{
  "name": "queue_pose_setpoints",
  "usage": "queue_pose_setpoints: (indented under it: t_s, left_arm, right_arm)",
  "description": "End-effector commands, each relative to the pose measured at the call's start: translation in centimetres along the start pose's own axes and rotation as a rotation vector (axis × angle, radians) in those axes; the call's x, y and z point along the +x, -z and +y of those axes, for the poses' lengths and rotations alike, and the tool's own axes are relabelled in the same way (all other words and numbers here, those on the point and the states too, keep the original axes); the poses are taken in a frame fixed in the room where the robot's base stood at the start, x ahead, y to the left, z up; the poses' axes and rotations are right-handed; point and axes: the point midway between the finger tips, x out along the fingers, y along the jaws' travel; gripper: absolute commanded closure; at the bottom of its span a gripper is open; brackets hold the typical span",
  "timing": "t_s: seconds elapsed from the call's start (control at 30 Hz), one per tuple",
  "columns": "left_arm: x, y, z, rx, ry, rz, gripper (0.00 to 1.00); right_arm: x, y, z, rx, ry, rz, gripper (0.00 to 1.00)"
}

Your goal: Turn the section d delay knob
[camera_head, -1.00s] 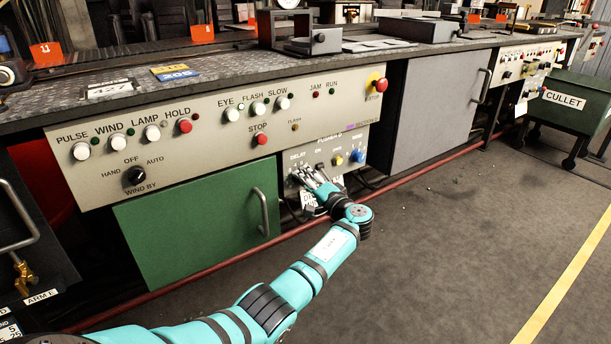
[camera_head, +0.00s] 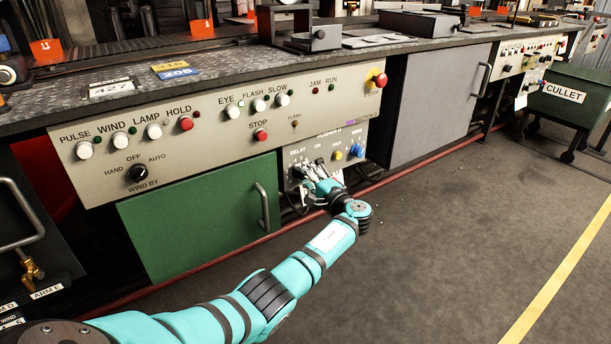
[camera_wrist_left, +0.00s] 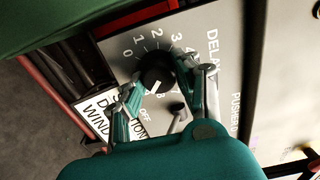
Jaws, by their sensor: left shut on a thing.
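The delay knob (camera_wrist_left: 155,78) is a round black knob with a pale pointer line, on a grey panel with a printed number scale and the word DELAY. In the left wrist view my left gripper (camera_wrist_left: 158,84) has its two fingers on either side of the knob, shut on it. In the head view the left gripper (camera_head: 312,172) reaches the small lower panel (camera_head: 346,137) under the DELAY label, and its fingers hide the knob there. My right gripper is not in view.
A black toggle switch (camera_wrist_left: 178,108) sits close beside the knob. A yellow button (camera_head: 338,155) and a blue knob (camera_head: 357,151) are to the right on the same panel. A green door (camera_head: 200,215) with a handle stands left of my gripper. The floor in front is clear.

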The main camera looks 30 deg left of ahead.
Motion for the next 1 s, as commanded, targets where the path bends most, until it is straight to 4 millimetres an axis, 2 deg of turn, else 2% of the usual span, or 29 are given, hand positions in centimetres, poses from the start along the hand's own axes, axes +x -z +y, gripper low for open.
queue_pose_setpoints:
  t_s: [0.07,0.1,0.27,0.53,0.63,0.77,1.0]
  left_arm:
    - [-0.1,0.1,0.1,0.002,-0.001,0.002,1.0]
    - [-0.1,0.1,0.1,0.002,-0.001,0.002,0.67]
    - [-0.1,0.0,0.1,0.001,-0.001,0.002,0.46]
    - [-0.1,0.0,0.0,0.0,0.0,0.001,0.45]
    - [-0.8,0.1,0.1,0.0,-0.001,0.002,0.45]
    - [-2.8,0.1,0.2,-0.001,-0.002,0.005,0.45]
    - [-8.1,0.1,0.2,0.0,-0.003,0.005,0.45]
  right_arm:
    - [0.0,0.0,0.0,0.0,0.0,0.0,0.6]
    - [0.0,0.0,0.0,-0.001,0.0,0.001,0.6]
    - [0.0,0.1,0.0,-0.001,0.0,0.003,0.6]
    - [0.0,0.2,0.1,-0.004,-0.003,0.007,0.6]
    - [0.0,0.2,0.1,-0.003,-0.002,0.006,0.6]
    - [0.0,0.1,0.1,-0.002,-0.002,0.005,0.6]
    - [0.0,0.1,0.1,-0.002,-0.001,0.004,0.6]
